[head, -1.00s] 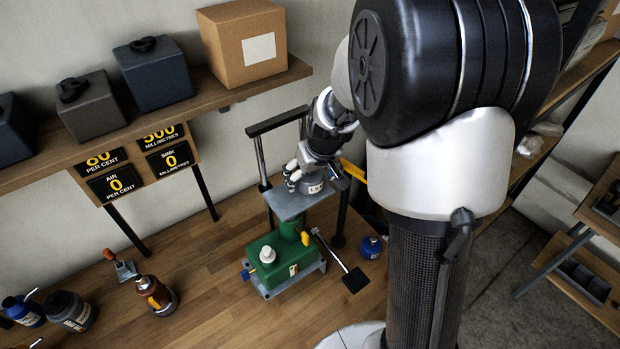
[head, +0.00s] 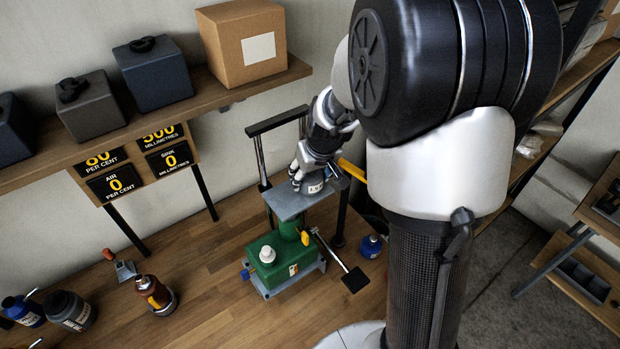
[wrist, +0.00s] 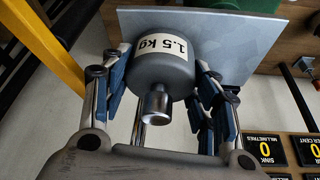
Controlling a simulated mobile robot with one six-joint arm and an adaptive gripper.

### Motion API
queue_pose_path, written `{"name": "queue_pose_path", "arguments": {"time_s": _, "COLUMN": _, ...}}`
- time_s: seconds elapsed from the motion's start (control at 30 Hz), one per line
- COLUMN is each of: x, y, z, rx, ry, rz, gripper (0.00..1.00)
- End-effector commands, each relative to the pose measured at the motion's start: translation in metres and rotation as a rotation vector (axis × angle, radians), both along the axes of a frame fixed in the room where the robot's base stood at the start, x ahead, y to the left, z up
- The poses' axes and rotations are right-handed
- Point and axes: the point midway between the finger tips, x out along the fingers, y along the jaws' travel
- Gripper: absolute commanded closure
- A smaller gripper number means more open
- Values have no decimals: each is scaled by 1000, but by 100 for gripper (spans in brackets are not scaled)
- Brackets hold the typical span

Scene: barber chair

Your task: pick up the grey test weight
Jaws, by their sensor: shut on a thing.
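The grey test weight (wrist: 160,72) is a dark grey cylinder with a knob and a white "1.5 kg" label. In the wrist view it sits between the two blue-padded fingers of my gripper (wrist: 160,103), which is shut on it. In the head view my gripper (head: 308,176) is over the grey plate (head: 290,206) on top of the green barber-chair stand (head: 280,262). The weight (head: 316,187) is partly hidden there by the fingers. It is at the plate; I cannot tell whether it touches it.
A black-and-steel frame (head: 262,165) rises behind the plate, and a yellow bar (head: 352,170) is close to the right of my gripper. A black pedal (head: 355,280) sticks out at front right. Bottles (head: 155,295) stand on the bench at left. The wooden bench (head: 205,265) is clear between.

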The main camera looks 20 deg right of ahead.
Motion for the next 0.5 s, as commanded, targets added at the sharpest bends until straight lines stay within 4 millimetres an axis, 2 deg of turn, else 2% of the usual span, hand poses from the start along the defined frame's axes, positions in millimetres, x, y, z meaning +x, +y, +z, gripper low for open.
{"name": "queue_pose_path", "arguments": {"time_s": 0.23, "x": 0, "y": 0, "z": 0, "rx": 0, "ry": 0, "rz": 1, "gripper": 100}}
{"name": "queue_pose_path", "arguments": {"time_s": 0.5, "x": 2, "y": -1, "z": 3, "rx": -3, "ry": -8, "rz": 0, "gripper": 100}}
